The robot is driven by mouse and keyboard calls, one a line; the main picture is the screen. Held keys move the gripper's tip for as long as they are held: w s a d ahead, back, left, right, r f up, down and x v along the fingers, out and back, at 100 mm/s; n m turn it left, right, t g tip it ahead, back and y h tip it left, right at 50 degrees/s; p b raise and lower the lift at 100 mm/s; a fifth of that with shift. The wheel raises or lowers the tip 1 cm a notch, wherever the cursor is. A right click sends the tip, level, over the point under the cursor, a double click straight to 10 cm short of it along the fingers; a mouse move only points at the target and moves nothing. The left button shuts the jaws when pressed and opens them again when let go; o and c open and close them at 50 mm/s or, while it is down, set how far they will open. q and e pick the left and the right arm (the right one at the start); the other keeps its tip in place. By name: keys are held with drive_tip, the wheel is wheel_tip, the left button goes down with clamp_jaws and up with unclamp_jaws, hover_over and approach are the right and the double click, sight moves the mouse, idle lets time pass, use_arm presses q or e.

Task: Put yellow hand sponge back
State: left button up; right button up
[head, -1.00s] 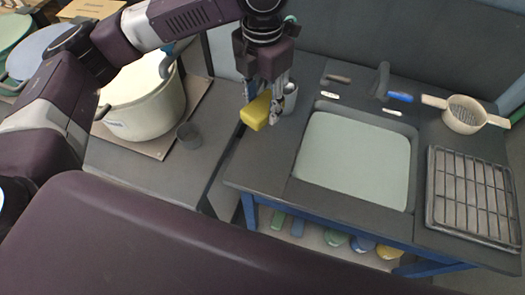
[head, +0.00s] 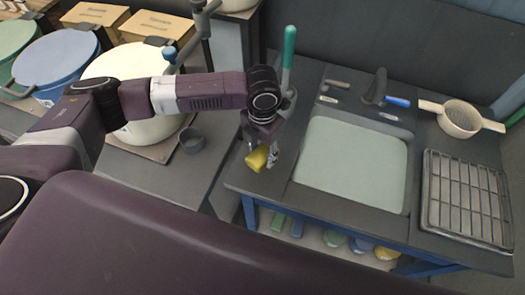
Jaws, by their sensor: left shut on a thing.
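The yellow hand sponge (head: 257,159) is held between the fingers of my left gripper (head: 262,156), which is shut on it. The gripper points down over the dark counter strip left of the sink (head: 352,163). I cannot tell whether the sponge touches the counter. The grey cup behind the gripper is mostly hidden by my arm, and a green-handled brush (head: 289,48) stands up there. My right gripper is not in view.
A drying rack (head: 468,197) lies right of the sink, with a strainer (head: 460,118) behind it. The tap (head: 376,87) is at the sink's back edge. A large pot (head: 150,125) and a small grey cup (head: 192,140) stand on the left counter. The sink looks empty.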

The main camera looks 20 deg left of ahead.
sight(263, 152)
use_arm(q)
drive_tip(key=shift+f, duration=0.25)
drive_tip(key=shift+f, duration=0.1)
drive_tip(key=o, duration=0.9)
drive_tip(key=shift+o, duration=0.2)
drive_tip(key=shift+r, duration=0.2)
wheel_tip(263, 152, up, 10)
drive_tip(key=shift+r+b, duration=0.2)
drive_tip(key=shift+b, duration=0.95)
drive_tip(key=shift+r, duration=0.75)
